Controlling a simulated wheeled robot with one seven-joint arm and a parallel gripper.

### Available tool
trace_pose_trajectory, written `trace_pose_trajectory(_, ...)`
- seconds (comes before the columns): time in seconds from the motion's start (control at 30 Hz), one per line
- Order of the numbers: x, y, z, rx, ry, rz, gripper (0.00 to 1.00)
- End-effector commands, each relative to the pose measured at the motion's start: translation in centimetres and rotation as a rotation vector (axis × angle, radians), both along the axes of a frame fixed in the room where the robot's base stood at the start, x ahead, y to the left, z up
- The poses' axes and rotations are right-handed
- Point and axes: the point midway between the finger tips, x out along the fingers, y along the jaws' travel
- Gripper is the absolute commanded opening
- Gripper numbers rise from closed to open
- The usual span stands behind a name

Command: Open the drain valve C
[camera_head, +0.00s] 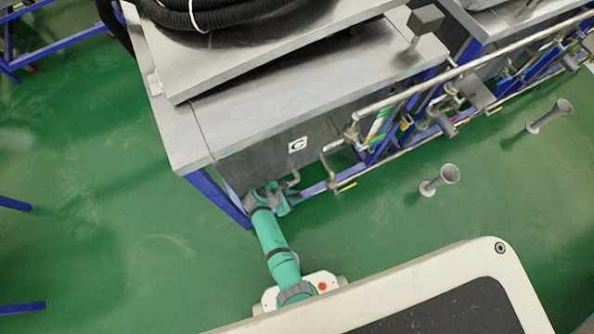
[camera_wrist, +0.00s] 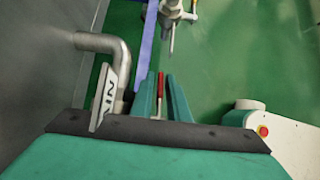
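The steel tank marked C (camera_head: 298,145) stands in the upper middle of the head view. A bent drain pipe (camera_head: 293,180) comes out low on its front; it is large at the left of the wrist view (camera_wrist: 112,45). A tilted sign (camera_wrist: 108,92) ending in "AIN" hangs beside it. A thin red valve handle (camera_wrist: 160,86) points up between my gripper's teal fingers (camera_wrist: 162,95). The fingers stand apart on either side, with a narrow gap showing. In the head view my gripper (camera_head: 280,198) is low by the tank's front corner. The valve body is hidden.
Blue frame legs (camera_head: 218,195) stand under the tank. A steel pipe rail (camera_head: 430,82) with valves runs along the right. Two grey funnel-topped stands (camera_head: 440,178) (camera_head: 550,117) are on the green floor (camera_head: 370,220). A metal fitting (camera_wrist: 172,12) shows beyond my fingers.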

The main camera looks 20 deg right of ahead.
Motion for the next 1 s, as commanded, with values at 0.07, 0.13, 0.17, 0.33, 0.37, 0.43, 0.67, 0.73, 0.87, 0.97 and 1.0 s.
trace_pose_trajectory(0.07, 0.0, 0.0, 0.4, 0.0, -0.001, 0.0, 0.15)
trace_pose_trajectory(0.13, 0.0, 0.0, 0.9, 0.0, -0.001, -0.002, 0.15)
trace_pose_trajectory(0.17, 0.0, -0.1, 1.3, 0.0, -0.003, -0.002, 0.15)
trace_pose_trajectory(0.33, -0.6, 0.0, 3.8, -0.001, -0.003, -0.002, 0.15)
trace_pose_trajectory(0.37, -1.0, 0.0, 4.1, -0.001, -0.002, -0.001, 0.15)
trace_pose_trajectory(0.43, -1.8, 0.3, 5.0, -0.001, -0.002, 0.0, 0.15)
trace_pose_trajectory(0.67, -4.4, 1.0, 8.4, -0.001, -0.002, 0.0, 0.15)
trace_pose_trajectory(0.73, -5.5, 1.1, 9.3, -0.001, -0.001, -0.001, 0.15)
trace_pose_trajectory(0.87, -8.0, 1.7, 10.3, -0.001, 0.0, -0.001, 0.15)
trace_pose_trajectory(0.97, -9.8, 2.2, 11.2, 0.0, 0.0, -0.003, 0.15)
trace_pose_trajectory(1.0, -10.4, 2.3, 11.4, 0.0, 0.0, -0.002, 0.15)
